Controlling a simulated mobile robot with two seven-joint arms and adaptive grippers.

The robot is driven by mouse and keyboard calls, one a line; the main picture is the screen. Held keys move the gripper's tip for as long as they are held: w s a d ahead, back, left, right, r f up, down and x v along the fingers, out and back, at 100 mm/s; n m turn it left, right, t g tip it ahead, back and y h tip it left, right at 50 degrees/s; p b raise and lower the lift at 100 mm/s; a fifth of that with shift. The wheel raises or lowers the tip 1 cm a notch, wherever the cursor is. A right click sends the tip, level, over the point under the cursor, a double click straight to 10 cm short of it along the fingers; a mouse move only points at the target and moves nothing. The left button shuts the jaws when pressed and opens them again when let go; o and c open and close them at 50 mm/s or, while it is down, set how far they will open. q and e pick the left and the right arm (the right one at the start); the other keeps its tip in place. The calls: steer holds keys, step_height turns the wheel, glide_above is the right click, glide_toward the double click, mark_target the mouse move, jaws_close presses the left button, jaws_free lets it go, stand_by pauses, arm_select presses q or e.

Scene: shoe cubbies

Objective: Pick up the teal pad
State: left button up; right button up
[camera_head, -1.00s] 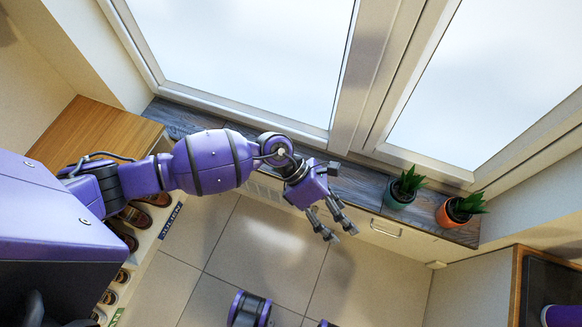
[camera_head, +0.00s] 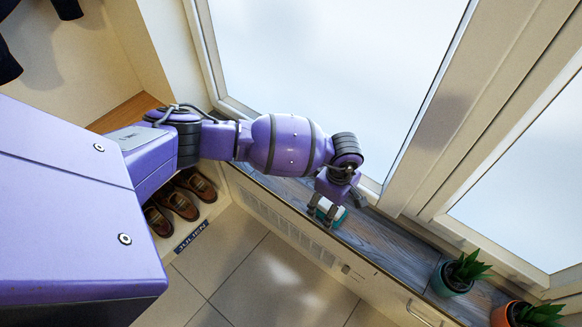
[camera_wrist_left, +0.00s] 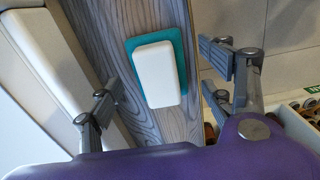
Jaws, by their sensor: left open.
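The teal pad (camera_wrist_left: 172,41) lies on the grey wood-grain window sill (camera_wrist_left: 118,35). A white rounded block (camera_wrist_left: 156,75) lies on the pad and hides most of it; teal shows along its edges. In the head view, a bit of the teal pad (camera_head: 340,217) shows by the fingers. My left gripper (camera_head: 323,215) points down at the sill there. In the left wrist view its fingers are spread, one side left and the other right of the pad, with nothing between them held. My right gripper is not in view.
The window frame (camera_head: 395,180) rises right behind the sill. A teal-potted plant (camera_head: 455,275) and an orange-potted plant (camera_head: 520,313) stand further right on it. Brown shoes (camera_head: 178,203) sit in a cubby at left. The sill between pad and plants is clear.

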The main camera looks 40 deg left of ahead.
arm_select(q)
steer(key=shift+w+f, duration=0.1)
steer(key=shift+f, duration=0.7)
steer(key=shift+r, duration=0.1)
steer(key=c, duration=1.2)
steer(key=shift+w, duration=0.1)
